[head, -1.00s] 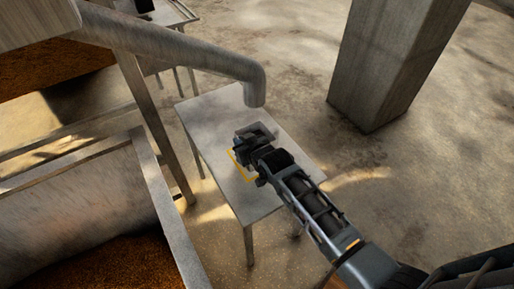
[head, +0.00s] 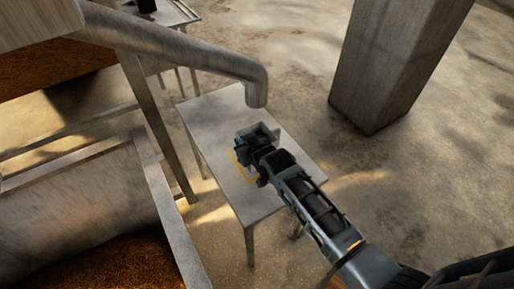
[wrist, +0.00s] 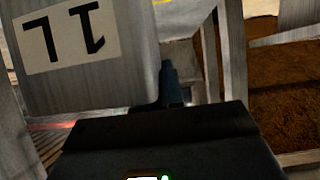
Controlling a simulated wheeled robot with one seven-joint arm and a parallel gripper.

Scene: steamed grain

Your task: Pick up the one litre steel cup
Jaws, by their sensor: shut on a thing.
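The steel cup (head: 267,132) is a grey, open-topped, boxy vessel, seen over the small metal table under the spout. In the wrist view the cup (wrist: 95,85) fills the upper left, and its pale label with dark "1L" marking appears upside down. My gripper (head: 251,141) is shut on the cup at its near side. One dark finger (wrist: 168,82) shows beside the cup's right edge in the wrist view. The gripper's body hides the grip itself and part of the cup. I cannot tell whether the cup's base touches the table.
The metal table (head: 214,109) has a yellow outline (head: 237,164) on its top. A steel spout (head: 254,88) hangs close above the table's far side. A grain trough (head: 75,205) stands at left. A concrete pillar (head: 393,65) stands at right, with open floor around it.

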